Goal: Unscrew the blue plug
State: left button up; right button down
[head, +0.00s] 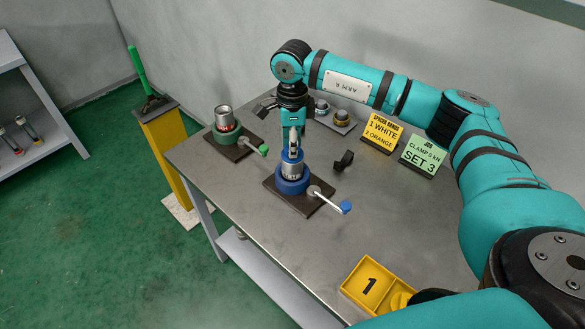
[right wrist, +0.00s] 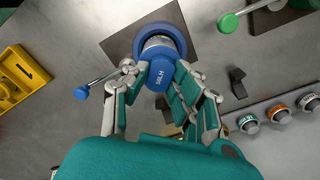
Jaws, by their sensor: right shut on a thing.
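The blue plug (right wrist: 162,76) sits on the end of a short silver pipe (head: 292,170). The pipe stands upright in the blue vise (head: 292,186), on a dark base plate. My right gripper (head: 293,143) points down over the vise. In the right wrist view its fingers (right wrist: 160,84) lie on both sides of the plug, shut on it. In the head view the fingers hide part of the plug. The vise's lever (head: 328,197) with a blue knob sticks out to the right. My left gripper is not in view.
A green vise (head: 232,135) with an upright pipe stands to the left. A black bracket (head: 343,160) is right of the blue vise. A yellow tray (head: 352,284) is at the front right.

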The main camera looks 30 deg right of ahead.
jog(key=m, duration=0.7)
jog(key=shift+p, duration=0.4)
jog(key=m, duration=0.6)
jog(key=shift+p, duration=0.4)
jog(key=m, duration=0.2)
jog(key=shift+r+m+p, duration=0.1)
jog(key=shift+m+p, duration=0.3)
jog(key=m+p, duration=0.1)
jog(key=m, duration=0.2)
jog(key=shift+m, duration=0.3)
jog(key=m+p, duration=0.1)
jog(key=m, duration=0.2)
jog(key=shift+m, duration=0.4)
jog(key=m+p, duration=0.1)
jog(key=m, duration=0.2)
jog(key=shift+m, duration=0.7)
